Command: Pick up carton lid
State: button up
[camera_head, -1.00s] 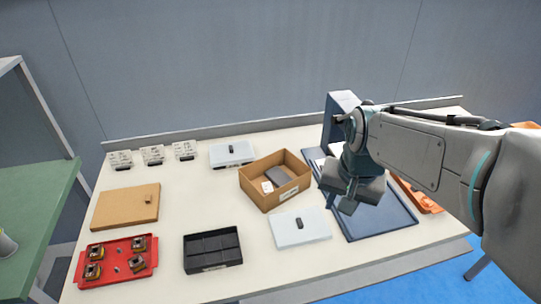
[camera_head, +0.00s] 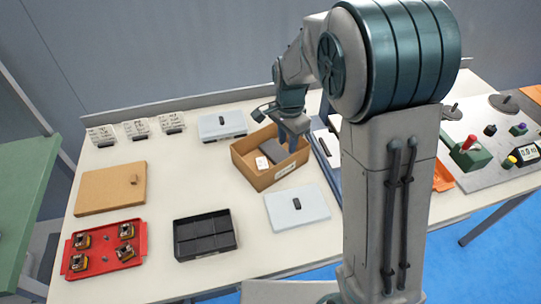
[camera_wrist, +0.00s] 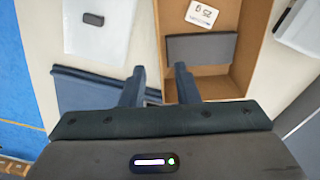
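The carton lid looks to be the flat brown board with a small knob (camera_head: 110,188), lying on the left of the table in the head view. The open brown carton (camera_head: 255,182) stands mid-table with a dark grey block (camera_head: 278,153) and a white label card (camera_wrist: 202,13) inside. My gripper (camera_head: 293,135) is over the carton's right side, well to the right of the lid. In the wrist view my gripper (camera_wrist: 160,80) has its two fingers apart with nothing held between them. The lid is not in the wrist view.
A pale lid with black handle (camera_head: 297,210) lies right of the black divided tray (camera_head: 205,248). A red tray with several coils (camera_head: 105,268) is front left. Another pale lidded box (camera_head: 222,127) and several white blocks (camera_head: 136,130) stand at the back.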

aim_at(286, 160)
jog(key=shift+s+f+p, duration=0.15)
jog(key=shift+f+p, duration=0.3)
jog(key=shift+f, duration=3.55)
grip_shut()
